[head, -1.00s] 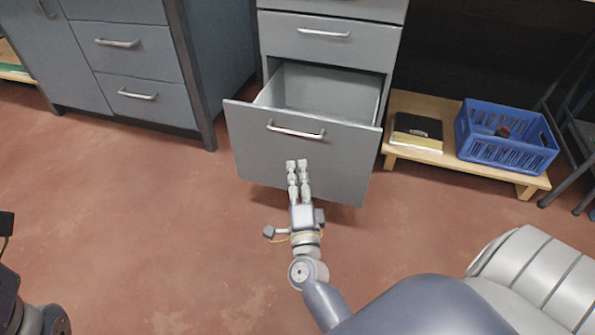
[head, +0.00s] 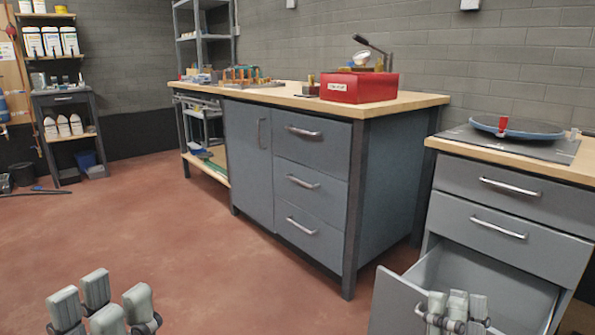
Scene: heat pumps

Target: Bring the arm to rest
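My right gripper (head: 457,311) is at the bottom right, in front of the pulled-out lower drawer (head: 393,306). Its finger pads stand close together, and whether they are shut is unclear. It covers part of the drawer front and its handle; the handle's left end shows beside the fingers. I cannot tell whether they touch the handle. Both arms are out of frame.
A grey cabinet (head: 388,200) with a wooden top stands in the middle, a red box (head: 358,88) on it. Shelves stand far left. The red floor (head: 200,260) is clear at left centre.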

